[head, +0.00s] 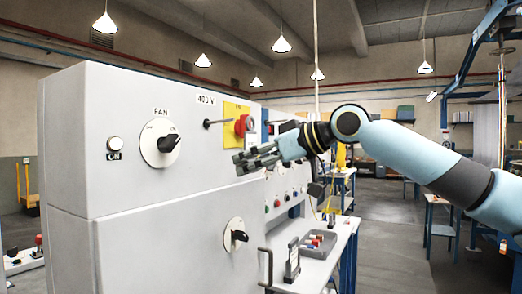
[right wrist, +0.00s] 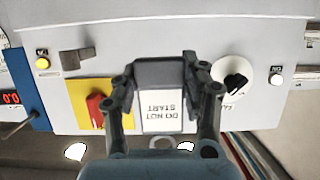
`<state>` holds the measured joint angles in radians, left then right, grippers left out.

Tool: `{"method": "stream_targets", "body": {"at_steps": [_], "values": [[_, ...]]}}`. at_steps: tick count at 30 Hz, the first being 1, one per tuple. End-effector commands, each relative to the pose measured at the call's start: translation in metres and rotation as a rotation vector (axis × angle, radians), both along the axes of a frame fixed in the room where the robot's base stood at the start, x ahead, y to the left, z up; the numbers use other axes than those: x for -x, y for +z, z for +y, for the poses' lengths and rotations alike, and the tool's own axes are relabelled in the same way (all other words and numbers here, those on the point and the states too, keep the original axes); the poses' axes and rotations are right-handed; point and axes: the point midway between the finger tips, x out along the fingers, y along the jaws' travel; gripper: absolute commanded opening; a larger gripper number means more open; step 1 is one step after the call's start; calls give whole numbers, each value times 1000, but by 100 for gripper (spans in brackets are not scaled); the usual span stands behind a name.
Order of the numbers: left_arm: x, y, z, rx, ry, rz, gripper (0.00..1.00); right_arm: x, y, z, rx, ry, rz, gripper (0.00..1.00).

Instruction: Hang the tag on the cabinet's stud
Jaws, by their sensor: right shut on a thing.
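The grey cabinet (head: 100,160) stands at left in the head view. Its stud (head: 217,122) is a thin dark rod sticking out of the front, between the FAN knob and the yellow plate. My right gripper (head: 240,163) is in front of the cabinet, below and right of the stud. In the right wrist view, my right gripper (right wrist: 162,78) is shut on the tag (right wrist: 160,112), a white card reading DO NOT START upside down, with a grey upper part. The stud does not show in the right wrist view. My left gripper is not in view.
A red knob (head: 241,125) on a yellow plate (head: 233,110) is right of the stud. The black FAN knob (head: 168,143) is left of it, and a second knob (head: 238,236) is lower. A bench with a grey tray (head: 318,251) stands behind.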

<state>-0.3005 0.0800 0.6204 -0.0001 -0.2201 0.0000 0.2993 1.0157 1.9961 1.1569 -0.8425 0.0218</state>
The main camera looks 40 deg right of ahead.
Motion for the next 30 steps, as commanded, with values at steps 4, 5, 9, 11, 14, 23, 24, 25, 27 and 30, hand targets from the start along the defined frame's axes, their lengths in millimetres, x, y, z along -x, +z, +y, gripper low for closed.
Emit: {"method": "stream_targets", "body": {"at_steps": [4,5,9,11,14,23,24,25,27,30], "values": [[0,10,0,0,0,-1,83,-13,3,6,-7,0,-2,5],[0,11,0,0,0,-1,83,-15,3,7,-7,0,-2,5],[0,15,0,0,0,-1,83,-25,1,11,-2,2,1,5],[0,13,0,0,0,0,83,-24,0,10,1,1,2,5],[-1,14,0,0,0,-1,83,-24,0,10,1,1,2,5],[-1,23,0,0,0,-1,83,-23,5,10,0,1,2,5],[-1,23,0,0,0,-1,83,-24,5,10,0,1,1,5],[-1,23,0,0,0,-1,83,-24,5,10,0,1,1,5],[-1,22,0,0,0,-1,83,-23,4,10,0,1,1,5],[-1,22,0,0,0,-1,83,-24,4,10,0,1,1,5]]}}
